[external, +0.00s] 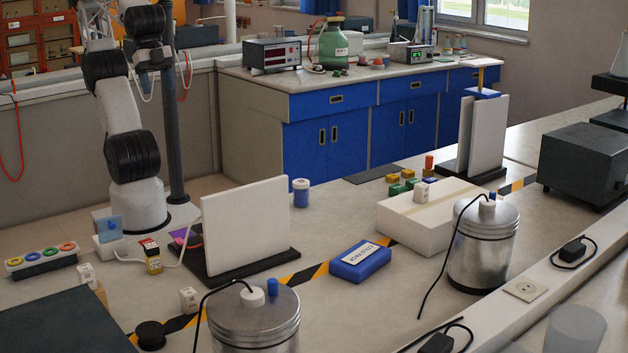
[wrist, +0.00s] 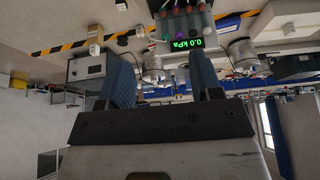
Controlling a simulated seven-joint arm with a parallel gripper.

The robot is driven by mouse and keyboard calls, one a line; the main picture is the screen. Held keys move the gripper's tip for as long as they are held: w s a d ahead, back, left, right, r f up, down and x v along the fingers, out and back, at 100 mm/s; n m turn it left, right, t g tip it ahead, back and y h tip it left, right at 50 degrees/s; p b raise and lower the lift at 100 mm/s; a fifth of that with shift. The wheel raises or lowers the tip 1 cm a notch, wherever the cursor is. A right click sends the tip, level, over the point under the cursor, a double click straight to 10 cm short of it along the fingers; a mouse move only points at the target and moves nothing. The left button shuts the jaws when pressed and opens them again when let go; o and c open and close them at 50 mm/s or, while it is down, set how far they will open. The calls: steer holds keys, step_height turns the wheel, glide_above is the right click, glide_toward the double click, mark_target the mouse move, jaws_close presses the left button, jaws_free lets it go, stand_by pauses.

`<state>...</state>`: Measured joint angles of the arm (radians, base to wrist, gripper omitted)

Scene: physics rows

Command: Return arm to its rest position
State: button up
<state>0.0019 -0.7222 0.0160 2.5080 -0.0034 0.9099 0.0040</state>
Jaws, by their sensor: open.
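My arm (external: 122,110) stands at the left of the external view. It rises from its white base (external: 138,205) on the bench, and its upper links run up to the top edge of the picture. I cannot make out the fingers clearly there. In the wrist view my gripper (wrist: 162,66) shows two blue ribbed fingers set wide apart, with nothing held between them. That view looks upside down over the room, with the fingers clear of the bench things behind them.
A dark post (external: 173,120) stands close behind my arm. Metal canisters (external: 483,245), a blue box (external: 360,261) and a white box (external: 425,217) lie farther right.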

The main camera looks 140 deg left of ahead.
step_height(320, 180, down, 7)
steer(key=g, duration=0.2)
steer(key=shift+w+d, duration=0.15)
steer(key=shift+w, duration=0.3)
